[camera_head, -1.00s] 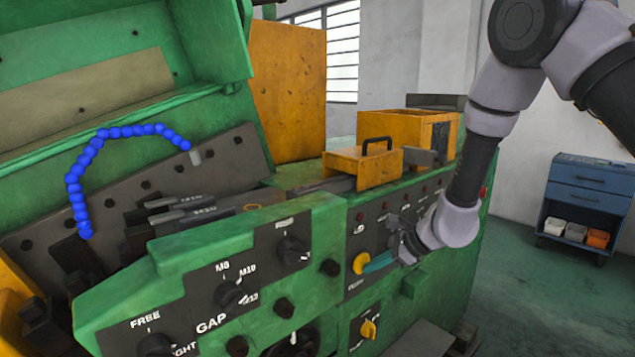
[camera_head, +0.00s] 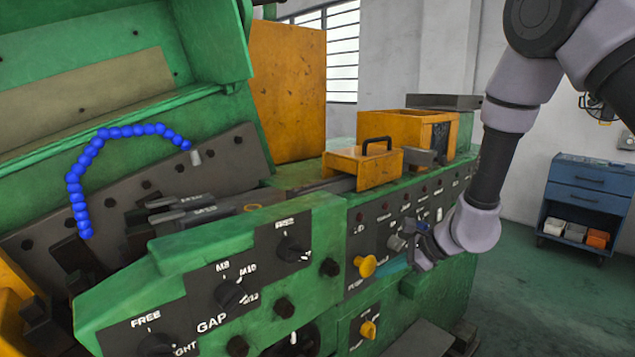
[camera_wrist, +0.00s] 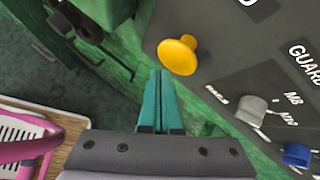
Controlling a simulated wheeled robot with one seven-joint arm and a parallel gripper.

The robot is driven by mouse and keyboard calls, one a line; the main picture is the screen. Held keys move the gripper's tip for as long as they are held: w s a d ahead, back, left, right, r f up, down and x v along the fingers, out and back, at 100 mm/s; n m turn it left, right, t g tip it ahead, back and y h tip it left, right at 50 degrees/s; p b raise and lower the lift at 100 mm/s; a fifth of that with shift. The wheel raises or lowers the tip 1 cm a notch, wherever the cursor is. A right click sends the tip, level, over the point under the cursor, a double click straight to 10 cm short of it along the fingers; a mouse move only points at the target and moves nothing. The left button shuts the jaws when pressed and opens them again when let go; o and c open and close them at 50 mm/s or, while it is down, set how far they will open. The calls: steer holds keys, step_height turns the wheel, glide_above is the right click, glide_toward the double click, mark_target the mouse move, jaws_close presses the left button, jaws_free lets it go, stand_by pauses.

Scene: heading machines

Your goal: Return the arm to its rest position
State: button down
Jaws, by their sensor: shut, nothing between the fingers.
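My gripper (camera_head: 396,263) is in front of the green machine's control panel, just right of a yellow mushroom knob (camera_head: 365,266). In the wrist view its two teal fingers (camera_wrist: 160,88) are together with nothing between them. The yellow knob (camera_wrist: 177,55) is a little to the right of the fingertips there, and a small gap shows between them. My arm comes down from the upper right in the head view, with the forearm and wrist right of the panel.
The green heading machine (camera_head: 245,235) fills the left and middle, with black dials along its front. A yellow box with a handle (camera_head: 362,165) sits on top. A blue tool cart (camera_head: 586,200) stands at the right on open floor. The wrist view shows a pink object (camera_wrist: 40,145) at lower left.

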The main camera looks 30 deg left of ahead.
steer(key=d+r+n, duration=0.3)
steer(key=d+r, duration=0.5)
steer(key=r, duration=0.4)
steer(key=d+r+n, duration=0.3)
steer(key=d+r, duration=0.4)
steer(key=r, duration=0.5)
steer(key=s+d+r+n+t+h, duration=0.1)
steer(key=s+d+r+t+h, duration=0.1)
steer(key=d, duration=0.6)
steer(key=s+d+r+n+t+h, duration=0.2)
steer(key=s+d+r+h, duration=0.1)
steer(key=d, duration=0.6)
steer(key=s+d+r+n+t+h, duration=0.1)
steer(key=s+d+r+t+h, duration=0.1)
steer(key=s+d+r, duration=0.3)
steer(key=s+d, duration=0.1)
steer(key=d, duration=0.2)
steer(key=shift+s+d+n, duration=0.25)
steer(key=shift+s+n, duration=0.05)
steer(key=shift+n, duration=0.1)
